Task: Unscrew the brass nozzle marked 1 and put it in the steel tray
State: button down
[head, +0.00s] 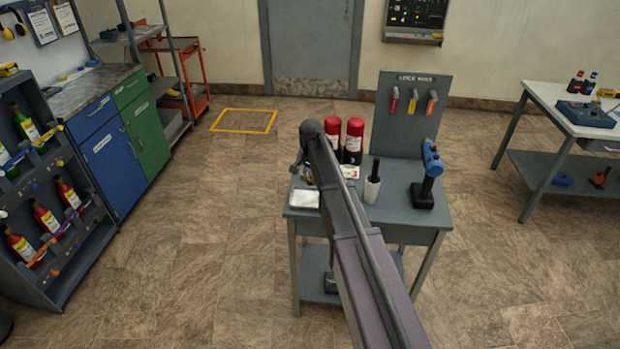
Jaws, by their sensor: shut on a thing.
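A pale, shiny shallow tray (305,198), which looks like the steel tray, lies at the front left of the small grey table (410,222). Its inside looks empty at this size. My arm reaches from the bottom right up over the table and bends down near the table's left edge. Small brass and dark shapes (308,176) show just behind the tray, too small to tell apart. I cannot make out a nozzle marked 1.
Two red cylinders (354,141) stand at the table's back left. A black-and-white bottle (372,185) and a blue tool on a black stand (430,172) stand to the right. A backboard (412,110) carries coloured tags. Floor left of the table is clear.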

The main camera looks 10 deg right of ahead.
aim_at(311, 200)
jog(key=shift+f+b, duration=3.25)
jog(key=shift+f, duration=0.05)
jog(key=shift+f+b, duration=0.55)
jog(key=shift+c, duration=1.5)
grip_release()
